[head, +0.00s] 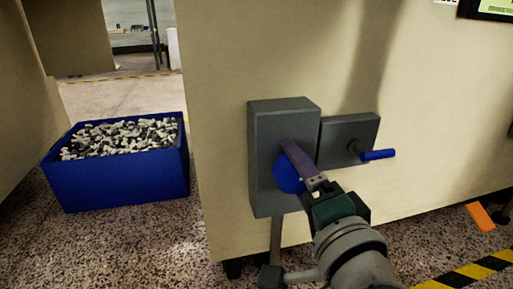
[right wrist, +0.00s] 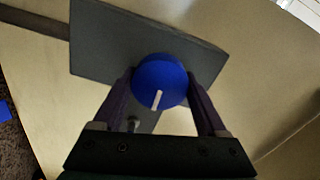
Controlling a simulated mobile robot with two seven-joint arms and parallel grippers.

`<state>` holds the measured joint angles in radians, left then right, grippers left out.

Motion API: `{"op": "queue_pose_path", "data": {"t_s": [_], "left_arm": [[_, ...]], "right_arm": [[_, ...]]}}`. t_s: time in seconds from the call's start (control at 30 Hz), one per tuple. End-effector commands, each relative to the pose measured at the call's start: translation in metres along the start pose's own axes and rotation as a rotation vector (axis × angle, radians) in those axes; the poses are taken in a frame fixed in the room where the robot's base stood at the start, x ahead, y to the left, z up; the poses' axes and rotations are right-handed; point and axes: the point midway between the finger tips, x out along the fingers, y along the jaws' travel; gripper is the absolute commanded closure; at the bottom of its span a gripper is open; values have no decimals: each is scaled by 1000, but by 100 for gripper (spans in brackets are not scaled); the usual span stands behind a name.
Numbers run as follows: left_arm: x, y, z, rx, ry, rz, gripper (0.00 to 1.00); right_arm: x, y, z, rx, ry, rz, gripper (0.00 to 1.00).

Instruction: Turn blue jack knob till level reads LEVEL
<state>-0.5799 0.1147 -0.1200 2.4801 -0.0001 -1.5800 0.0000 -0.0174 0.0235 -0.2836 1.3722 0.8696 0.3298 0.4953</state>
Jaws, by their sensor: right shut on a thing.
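The blue jack knob (head: 288,176) is a round disc on the front of a grey box (head: 268,125) fixed to a beige cabinet side. In the right wrist view the knob (right wrist: 160,78) shows a white pointer mark that runs toward the lower edge, tilted slightly. My right gripper (head: 296,160) is shut on the knob, with one purple finger on each side of it in the right wrist view (right wrist: 160,92). In the head view the gripper hides part of the knob. My left gripper is not in view. I cannot make out a level reading.
A smaller grey plate (head: 340,133) with a blue-handled crank (head: 378,154) sits just right of the box. A blue bin (head: 118,180) of pale pieces stands on the floor at left. An orange handle (head: 481,217) and a screen (head: 493,9) are at right.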

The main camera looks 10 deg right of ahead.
Motion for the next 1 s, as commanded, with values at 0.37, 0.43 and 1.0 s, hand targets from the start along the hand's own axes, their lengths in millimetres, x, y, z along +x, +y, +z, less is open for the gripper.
{"op": "queue_pose_path", "data": {"t_s": [0.37,0.43,1.0], "left_arm": [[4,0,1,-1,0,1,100],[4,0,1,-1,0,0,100],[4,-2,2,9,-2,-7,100]], "right_arm": [[0,1,1,204,-1,0,81],[0,1,0,224,-1,0,81],[0,0,1,257,-1,0,81]]}}
